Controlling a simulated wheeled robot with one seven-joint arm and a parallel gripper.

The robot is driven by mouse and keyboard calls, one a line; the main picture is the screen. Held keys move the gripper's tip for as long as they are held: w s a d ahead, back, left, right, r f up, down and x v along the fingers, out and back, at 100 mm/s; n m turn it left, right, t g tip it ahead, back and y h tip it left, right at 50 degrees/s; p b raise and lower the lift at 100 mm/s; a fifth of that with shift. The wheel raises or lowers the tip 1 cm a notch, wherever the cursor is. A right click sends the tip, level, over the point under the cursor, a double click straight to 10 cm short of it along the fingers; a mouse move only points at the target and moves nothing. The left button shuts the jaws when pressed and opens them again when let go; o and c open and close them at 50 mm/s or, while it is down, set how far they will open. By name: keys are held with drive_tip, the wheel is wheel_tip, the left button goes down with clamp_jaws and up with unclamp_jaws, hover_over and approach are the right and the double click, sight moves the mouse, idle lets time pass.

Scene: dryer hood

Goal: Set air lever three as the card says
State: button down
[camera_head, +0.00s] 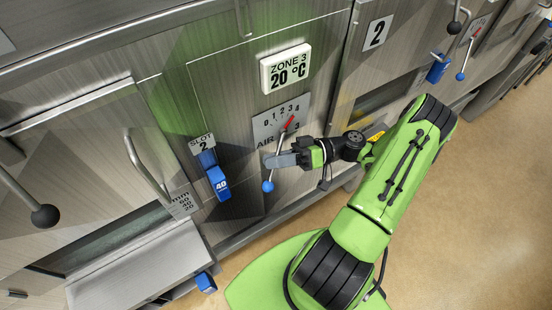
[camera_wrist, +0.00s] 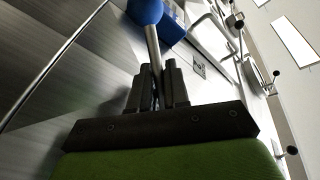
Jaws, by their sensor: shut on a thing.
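Air lever three is a metal rod with a blue ball (camera_head: 268,186) at its lower end, below a grey scale plate (camera_head: 264,131) marked 0 to 4. Its red pointer (camera_head: 289,124) points up and right, toward the 3 to 4 end; the exact mark is unclear. My gripper (camera_head: 270,160) is shut on the rod just above the ball, coming from the right. In the wrist view the rod (camera_wrist: 152,45) runs between the fingertips (camera_wrist: 157,75), with the ball beyond them. The fingers partly hide the rod and the plate's lower lettering in the head view.
A ZONE 3 display (camera_head: 286,68) reading 20 °C is above. A blue block marked 40 (camera_head: 218,183) hangs under the SLOT 2 label (camera_head: 202,144). A small card (camera_head: 183,202) with numbers is left of it. A black-knobbed handle (camera_head: 44,216) juts out at left. Floor at right is clear.

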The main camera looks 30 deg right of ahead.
drive_tip(key=c, duration=1.2)
unclamp_jaws()
drive_tip(key=b+v, duration=0.1)
drive_tip(key=v, duration=1.4)
drive_tip(key=shift+d, duration=0.3)
